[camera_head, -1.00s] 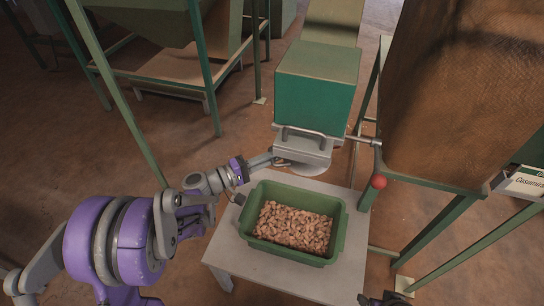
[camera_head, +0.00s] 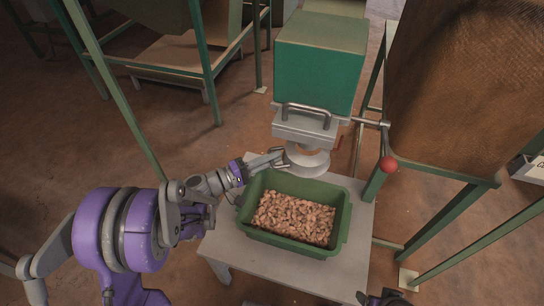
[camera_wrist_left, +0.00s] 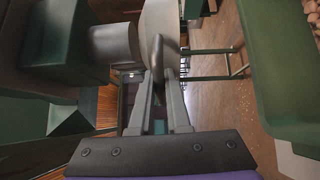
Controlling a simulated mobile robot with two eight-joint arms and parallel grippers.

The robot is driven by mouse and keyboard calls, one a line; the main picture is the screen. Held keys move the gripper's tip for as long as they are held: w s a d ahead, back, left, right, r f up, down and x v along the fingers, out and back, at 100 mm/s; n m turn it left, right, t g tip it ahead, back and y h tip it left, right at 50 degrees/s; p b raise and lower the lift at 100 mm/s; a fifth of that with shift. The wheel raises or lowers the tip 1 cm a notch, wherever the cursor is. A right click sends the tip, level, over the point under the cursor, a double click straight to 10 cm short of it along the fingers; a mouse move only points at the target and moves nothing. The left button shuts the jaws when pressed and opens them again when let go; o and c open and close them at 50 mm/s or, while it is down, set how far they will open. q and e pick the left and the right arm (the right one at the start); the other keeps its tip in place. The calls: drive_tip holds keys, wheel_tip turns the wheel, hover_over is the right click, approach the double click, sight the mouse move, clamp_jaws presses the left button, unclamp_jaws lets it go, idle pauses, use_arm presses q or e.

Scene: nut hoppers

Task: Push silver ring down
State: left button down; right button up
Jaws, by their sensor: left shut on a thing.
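The silver ring (camera_head: 308,163) hangs below the green hopper's metal outlet, with a silver neck above it, over the back edge of the green crate. In the left wrist view the ring (camera_wrist_left: 158,22) is a pale disc beside a silver cylinder (camera_wrist_left: 112,43). My left gripper (camera_head: 282,156) is at the ring's left side. In the left wrist view its fingers (camera_wrist_left: 157,75) close on the ring's dark tab. A dark part of my right gripper (camera_head: 382,298) shows at the bottom edge; its jaws cannot be made out.
The green crate (camera_head: 342,222) of nuts stands on a small grey table (camera_head: 222,245) just below the ring. The green hopper box (camera_head: 318,62) is above. A lever with a red knob (camera_head: 389,163) and a mesh-sided hopper (camera_head: 460,85) are at the right.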

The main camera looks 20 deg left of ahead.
use_arm(q)
drive_tip(key=c, duration=0.9)
unclamp_jaws()
drive_tip(key=shift+f, duration=0.25)
drive_tip(key=p+v, duration=0.1)
drive_tip(key=v, duration=1)
drive_tip(key=shift+r, duration=0.1)
drive_tip(key=shift+d, duration=0.15)
